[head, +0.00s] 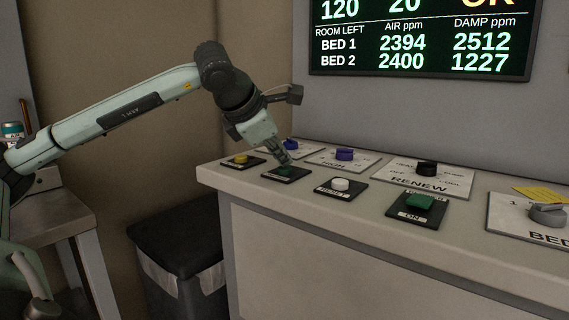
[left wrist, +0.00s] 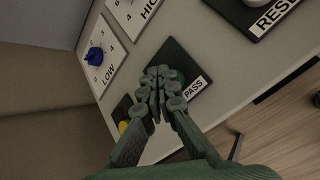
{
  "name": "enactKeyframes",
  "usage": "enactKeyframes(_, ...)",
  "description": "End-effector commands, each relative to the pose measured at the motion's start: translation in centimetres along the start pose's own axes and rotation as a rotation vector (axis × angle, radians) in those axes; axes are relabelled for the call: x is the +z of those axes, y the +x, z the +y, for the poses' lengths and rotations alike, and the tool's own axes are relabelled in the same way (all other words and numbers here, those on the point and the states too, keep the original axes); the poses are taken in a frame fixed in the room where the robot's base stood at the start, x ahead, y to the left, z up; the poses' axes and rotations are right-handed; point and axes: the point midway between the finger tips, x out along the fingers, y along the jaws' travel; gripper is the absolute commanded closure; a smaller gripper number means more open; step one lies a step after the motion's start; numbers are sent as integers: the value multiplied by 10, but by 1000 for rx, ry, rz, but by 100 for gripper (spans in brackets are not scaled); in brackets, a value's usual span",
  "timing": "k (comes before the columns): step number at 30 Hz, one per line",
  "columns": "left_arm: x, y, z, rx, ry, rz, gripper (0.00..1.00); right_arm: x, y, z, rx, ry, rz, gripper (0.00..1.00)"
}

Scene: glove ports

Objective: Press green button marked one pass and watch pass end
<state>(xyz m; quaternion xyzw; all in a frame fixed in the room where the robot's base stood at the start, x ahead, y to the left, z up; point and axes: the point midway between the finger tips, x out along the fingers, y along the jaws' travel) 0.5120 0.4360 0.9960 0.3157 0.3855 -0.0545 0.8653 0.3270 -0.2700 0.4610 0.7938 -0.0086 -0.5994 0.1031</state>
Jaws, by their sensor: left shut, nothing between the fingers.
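The green button (head: 285,172) sits on a small black plate near the left end of the counter. In the left wrist view its label reads "PASS", and only a rim of the green button (left wrist: 179,76) shows behind my fingers. My left gripper (head: 285,160) is shut and empty, pointing down with its fingertips at the button. The fingertips (left wrist: 160,80) cover most of the button, so I cannot tell whether they press it or hover just over it. My right gripper is in neither view.
A yellow button (head: 240,159) and a white button (head: 340,184) flank the green one. Blue knobs (head: 344,154) stand behind. Another green control (head: 419,202) marked "ON" is farther right. The wall display (head: 420,40) shows bed readings. A black bin (head: 178,240) stands beside the counter.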

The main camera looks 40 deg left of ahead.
Motion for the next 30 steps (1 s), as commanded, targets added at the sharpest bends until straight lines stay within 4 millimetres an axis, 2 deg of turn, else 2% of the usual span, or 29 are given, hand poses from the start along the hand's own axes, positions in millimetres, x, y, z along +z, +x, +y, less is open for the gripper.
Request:
enactKeyframes(1, 5, -7, 5, 0, 0, 0, 100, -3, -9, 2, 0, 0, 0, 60)
enactKeyframes(13, 26, -36, 26, 2, 0, -3, 100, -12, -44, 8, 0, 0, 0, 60)
enactKeyframes(30, 27, -38, 28, 4, 0, -5, 100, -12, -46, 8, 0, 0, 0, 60)
